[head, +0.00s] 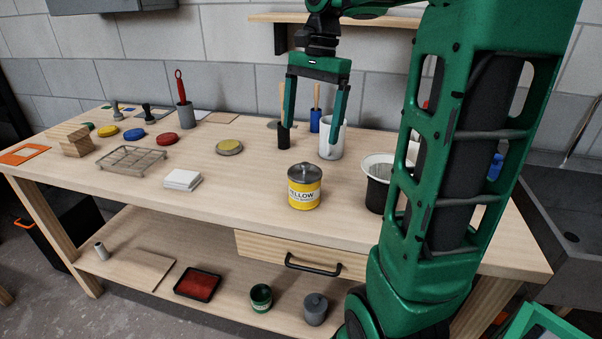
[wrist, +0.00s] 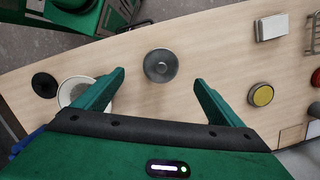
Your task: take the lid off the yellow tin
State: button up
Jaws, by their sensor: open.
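The yellow tin (head: 304,193) stands upright on the workbench near its front edge, its label partly reading "YELLOW". Its grey metal lid (head: 304,172) with a small knob is on top. In the wrist view the lid (wrist: 161,66) shows from above as a grey disc with a central knob, and it hides the tin's body. My gripper (head: 313,119) is open and empty, pointing down above the bench. In the wrist view my gripper (wrist: 158,78) has its fingers spread, with the lid appearing between and just beyond the fingertips, apart from both.
A white container (head: 332,140) and a dark holder (head: 284,135) with wooden-handled tools stand behind the tin. A dark bucket with a white strainer (head: 378,168) is to its right. White tiles (head: 182,180) and a yellow-topped disc (head: 229,147) lie left. Bench around the tin is clear.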

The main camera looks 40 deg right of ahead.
aim_at(305, 163)
jog(key=shift+m, duration=0.3)
jog(key=shift+w+a+f, duration=0.1)
jog(key=shift+a+f, duration=0.05)
jog(key=shift+f, duration=1.55)
jog(key=shift+w+a+f, duration=0.1)
jog(key=shift+a+f, duration=0.1)
jog(key=shift+f, duration=1.45)
jog(key=shift+w+a+f, duration=0.1)
jog(key=shift+a+f, duration=0.05)
jog(key=shift+f, duration=1.55)
jog(key=shift+s, duration=0.1)
jog(key=c, duration=1.1)
